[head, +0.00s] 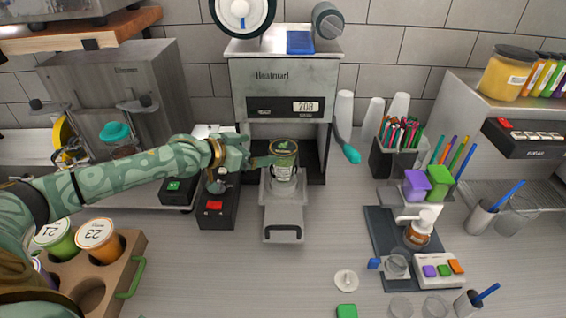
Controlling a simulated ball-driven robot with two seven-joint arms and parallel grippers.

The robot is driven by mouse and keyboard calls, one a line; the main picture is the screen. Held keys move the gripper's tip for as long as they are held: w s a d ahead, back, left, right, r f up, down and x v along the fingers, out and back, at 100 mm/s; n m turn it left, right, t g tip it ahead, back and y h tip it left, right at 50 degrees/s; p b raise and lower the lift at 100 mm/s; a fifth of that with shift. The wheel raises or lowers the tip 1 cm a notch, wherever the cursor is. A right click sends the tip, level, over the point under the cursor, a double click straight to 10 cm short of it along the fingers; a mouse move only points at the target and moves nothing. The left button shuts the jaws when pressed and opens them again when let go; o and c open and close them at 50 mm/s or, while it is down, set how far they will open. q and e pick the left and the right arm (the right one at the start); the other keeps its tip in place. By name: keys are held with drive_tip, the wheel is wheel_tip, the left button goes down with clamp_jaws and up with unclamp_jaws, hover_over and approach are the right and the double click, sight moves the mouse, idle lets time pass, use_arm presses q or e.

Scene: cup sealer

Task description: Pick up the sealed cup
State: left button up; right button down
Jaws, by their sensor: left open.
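The sealed cup (284,172) stands upright on the pulled-out tray (282,215) of the cup sealer (281,85). Its lid is dark with a green and gold print, and its side carries a pale label. My left gripper (262,160) is open, with its fingers pointing right, close to the left side of the cup near the rim. I cannot tell whether a finger touches the cup. My right gripper is not in view.
A holder (125,280) with numbered cups 21 and 23 is at the lower left. A black device with a red button (213,206) stands left of the tray. A pump bottle (419,230) and colored containers are at the right. The counter in front of the tray is clear.

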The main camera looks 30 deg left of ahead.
sight(282, 148)
use_arm(q)
drive_tip(key=x, duration=0.6)
drive_tip(key=b+x, duration=0.1)
drive_tip(key=x, duration=0.3)
drive_tip(key=shift+s+d+f, duration=0.15)
drive_tip(key=shift+f, duration=0.1)
drive_tip(key=shift+s+r, duration=0.1)
drive_tip(key=shift+s, duration=0.05)
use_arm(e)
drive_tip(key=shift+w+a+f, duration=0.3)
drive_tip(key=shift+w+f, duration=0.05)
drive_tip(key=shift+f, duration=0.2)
use_arm(q)
drive_tip(key=c, duration=1.7)
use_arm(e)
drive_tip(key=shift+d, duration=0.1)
use_arm(q)
drive_tip(key=shift+r, duration=0.15)
